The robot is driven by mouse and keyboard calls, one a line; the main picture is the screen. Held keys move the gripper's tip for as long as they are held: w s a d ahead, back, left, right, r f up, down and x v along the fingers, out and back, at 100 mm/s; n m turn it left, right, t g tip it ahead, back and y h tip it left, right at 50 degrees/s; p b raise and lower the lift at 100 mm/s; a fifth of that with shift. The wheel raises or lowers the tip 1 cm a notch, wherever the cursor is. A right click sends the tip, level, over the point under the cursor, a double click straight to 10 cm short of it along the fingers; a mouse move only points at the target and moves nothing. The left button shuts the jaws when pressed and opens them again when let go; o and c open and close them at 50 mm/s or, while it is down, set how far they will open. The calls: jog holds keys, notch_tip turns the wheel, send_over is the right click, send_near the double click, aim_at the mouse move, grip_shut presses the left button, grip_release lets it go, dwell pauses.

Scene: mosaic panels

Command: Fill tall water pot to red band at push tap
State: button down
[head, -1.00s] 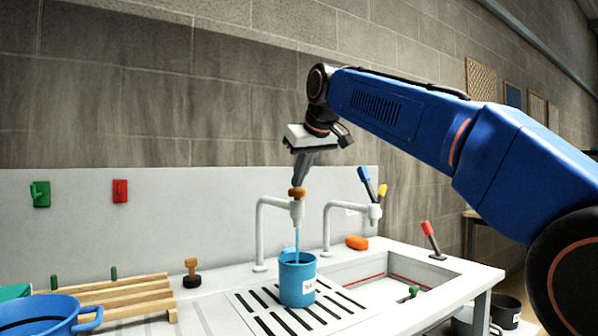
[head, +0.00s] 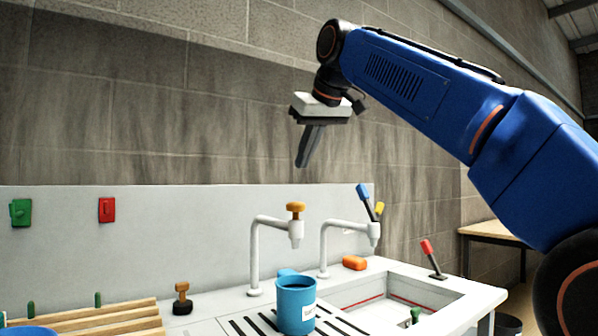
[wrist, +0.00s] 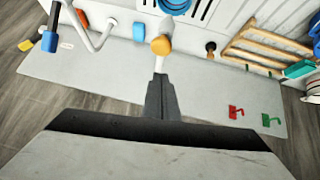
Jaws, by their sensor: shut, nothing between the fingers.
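The tap has an orange-brown push knob (head: 295,207), which is also in the wrist view (wrist: 161,45). No water stream shows under the spout. My gripper (head: 301,164) is shut and empty, pointing down in the air above the knob and apart from it.
A second tap (head: 325,245) with blue and yellow levers stands to the right, by an orange block (head: 354,263) and a sink (head: 375,290). A red lever (head: 432,258) is on the sink's far-right edge. A wooden rack (head: 90,318) and a stamp-like knob (head: 182,298) are left.

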jog(key=shift+v, duration=1.45)
dwell(0.3)
jog(key=shift+d, duration=0.1)
jog(key=s+d+f+m+h, duration=0.1)
jog(key=s+d+f, duration=0.3)
jog(key=d+f, duration=0.3)
jog(key=s+d+f+m+g, duration=0.1)
jog(key=s+d+f+m, duration=0.3)
jog(key=f, duration=0.6)
jog(key=s+d+f+n+h, duration=0.1)
jog(key=s+d+f, duration=0.2)
jog(key=d+f, duration=0.45)
jog(key=s+d+f+m, duration=0.1)
jog(key=s+d+f, duration=0.1)
jog(key=s+f, duration=0.4)
jog(key=s+d+f+m+g+h, duration=0.1)
jog(key=s+d+f, duration=0.2)
jog(key=f, duration=1.3)
jog(key=s+d+f+m, duration=0.1)
jog(key=s+d+f, duration=0.2)
jog(key=s+f, duration=0.6)
notch_tip(320, 180, down, 2)
jog(key=shift+s+f+g+h, duration=0.1)
jog(key=shift+s+g+h, duration=0.1)
jog(key=shift+g+h, duration=0.1)
